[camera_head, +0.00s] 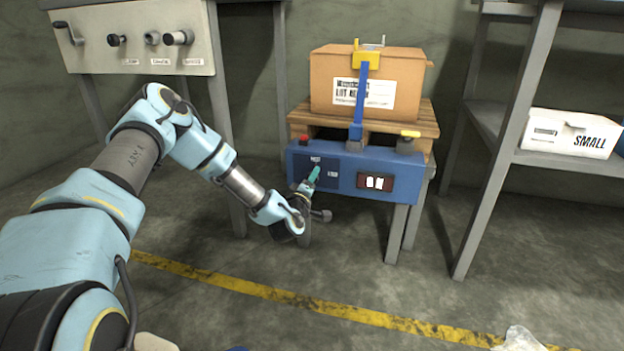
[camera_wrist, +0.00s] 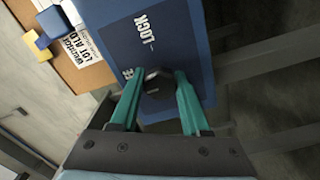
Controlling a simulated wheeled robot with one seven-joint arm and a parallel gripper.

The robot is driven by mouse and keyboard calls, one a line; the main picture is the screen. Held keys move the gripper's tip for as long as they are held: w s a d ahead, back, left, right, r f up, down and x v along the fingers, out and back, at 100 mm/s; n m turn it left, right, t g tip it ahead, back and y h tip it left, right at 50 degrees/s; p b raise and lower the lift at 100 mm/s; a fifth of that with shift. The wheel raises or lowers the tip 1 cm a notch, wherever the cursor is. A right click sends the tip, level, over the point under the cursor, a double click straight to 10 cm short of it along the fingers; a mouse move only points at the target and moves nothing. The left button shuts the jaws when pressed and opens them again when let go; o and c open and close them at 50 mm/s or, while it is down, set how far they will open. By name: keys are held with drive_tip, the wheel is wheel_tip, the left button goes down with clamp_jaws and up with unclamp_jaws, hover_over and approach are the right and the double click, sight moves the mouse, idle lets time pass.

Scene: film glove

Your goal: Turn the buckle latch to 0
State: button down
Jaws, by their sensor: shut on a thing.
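A blue cabinet (camera_head: 352,187) carries a darker panel with small white labels on its left front. In the wrist view, a dark round knob (camera_wrist: 157,86) sits on the blue panel (camera_wrist: 118,22). The word LOCK (camera_wrist: 147,32) is printed there, and another label is partly hidden by a finger. My gripper (camera_wrist: 157,80) is shut on the knob, one teal finger on each side. In the head view my gripper (camera_head: 314,174) is at the panel, and the knob is hidden. A blue strap (camera_head: 360,100) with a yellow buckle (camera_head: 366,58) runs over a cardboard box (camera_head: 390,77).
The box stands on a wooden pallet (camera_head: 425,115). The cabinet also has a red button (camera_head: 303,139), a yellow-topped handle (camera_head: 409,134) and a red-framed window (camera_head: 376,181). A shelf rack (camera_head: 502,150) with a white box (camera_head: 570,133) stands right. A control board (camera_head: 140,40) is at left.

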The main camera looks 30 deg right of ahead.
drive_tip(key=shift+c, duration=1.9)
unclamp_jaws()
drive_tip(key=p+v, duration=0.3)
drive_tip(key=v, duration=0.7)
drive_tip(key=shift+s+a, duration=0.3)
